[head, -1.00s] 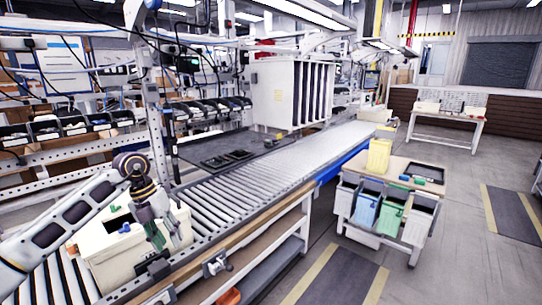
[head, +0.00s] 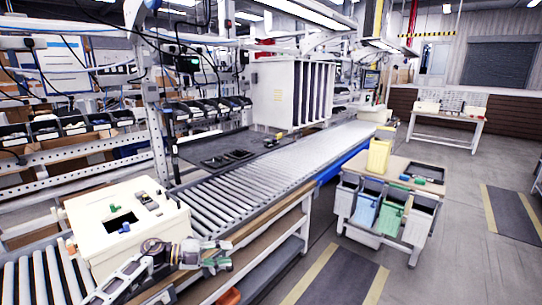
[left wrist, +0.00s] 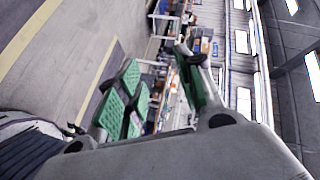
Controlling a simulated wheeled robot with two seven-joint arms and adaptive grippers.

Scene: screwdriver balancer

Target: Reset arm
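My left arm comes in low at the left of the head view. Its gripper (head: 216,257) is over the near edge of the roller conveyor (head: 235,192), in front of a cream box (head: 84,217). In the left wrist view the left gripper (left wrist: 163,82) shows green pads set apart with a gap between them, and I see nothing held in it. The cream box sits on the rollers, with a dark opening and small blue and grey parts on top. My right gripper is in neither view.
A cart (head: 408,171) with a yellow bin (head: 379,155) and hanging coloured bins stands right of the conveyor. A white slotted cabinet (head: 270,95) stands behind the conveyor. The grey floor between conveyor and cart is open.

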